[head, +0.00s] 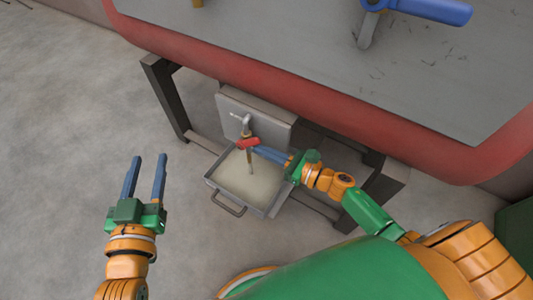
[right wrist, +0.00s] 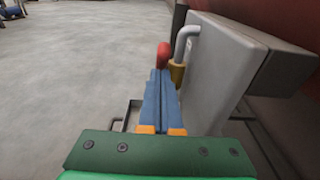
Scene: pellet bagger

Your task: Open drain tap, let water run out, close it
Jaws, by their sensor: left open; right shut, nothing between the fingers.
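The drain tap has a bent grey pipe (head: 242,121) and a red handle (head: 248,143), under the machine. In the right wrist view the red handle (right wrist: 163,55) stands beside the brass tap body (right wrist: 177,74). A thin brownish column (head: 250,162) reaches from the tap down into the drip tray (head: 240,204); it looks like a stream. Pale, murky liquid covers the tray floor. My right gripper (head: 260,148) is shut and empty, its fingertips at the red handle; whether they touch it I cannot tell. My left gripper (head: 147,160) is open and empty, left of the tray.
A grey box-like panel (head: 270,126) stands right behind the tap. The machine's red rim (head: 250,84) overhangs it. A dark leg (head: 166,98) stands at the left, another (head: 383,190) at the right. The floor (head: 70,120) at the left is clear.

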